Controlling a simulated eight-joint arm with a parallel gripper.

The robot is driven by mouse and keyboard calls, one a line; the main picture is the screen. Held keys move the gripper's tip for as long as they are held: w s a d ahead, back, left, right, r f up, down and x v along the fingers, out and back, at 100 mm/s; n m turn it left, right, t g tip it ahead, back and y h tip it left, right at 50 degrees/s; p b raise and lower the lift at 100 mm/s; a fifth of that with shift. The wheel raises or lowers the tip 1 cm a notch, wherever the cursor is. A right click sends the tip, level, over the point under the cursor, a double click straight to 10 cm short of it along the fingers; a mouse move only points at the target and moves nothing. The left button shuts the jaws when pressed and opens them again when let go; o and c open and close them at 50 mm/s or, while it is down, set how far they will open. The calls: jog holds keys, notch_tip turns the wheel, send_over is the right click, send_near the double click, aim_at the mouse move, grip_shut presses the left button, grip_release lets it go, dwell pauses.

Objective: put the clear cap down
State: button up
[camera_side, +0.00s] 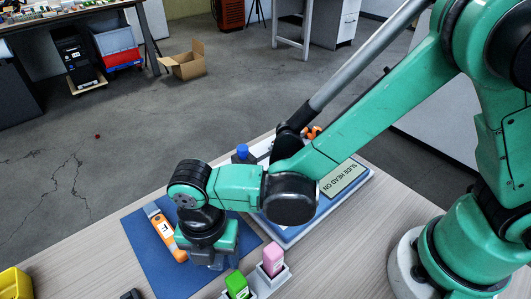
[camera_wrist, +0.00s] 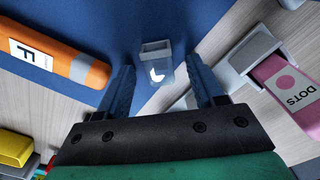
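The clear cap (camera_wrist: 156,60), a small greyish see-through piece with a white mark on it, shows in the wrist view at the near edge of the blue mat (camera_wrist: 105,22). My gripper (camera_side: 208,262) is low over the mat in the side view. In the wrist view its two fingers stand apart on either side of the cap, with a visible gap at each side. I cannot tell exactly how high the cap is above the mat. In the side view I cannot make out the cap at my gripper.
An orange block marked F (camera_side: 162,235) lies on the mat left of my gripper. A green piece (camera_side: 237,284) and a pink piece marked DOTS (camera_side: 272,260) sit in a grey holder close by. A blue-and-white tray with a sign (camera_side: 342,178) is behind.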

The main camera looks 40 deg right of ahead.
notch_tip(320, 180, up, 12)
jog(key=w+d+r+m+t, duration=0.1)
jog(key=d+m+t, duration=0.6)
jog(key=d+m, duration=1.6)
jog(key=m, duration=0.4)
jog(key=shift+w+d+r, duration=0.2)
jog(key=shift+w+d, duration=0.05)
jog(key=shift+d, duration=0.1)
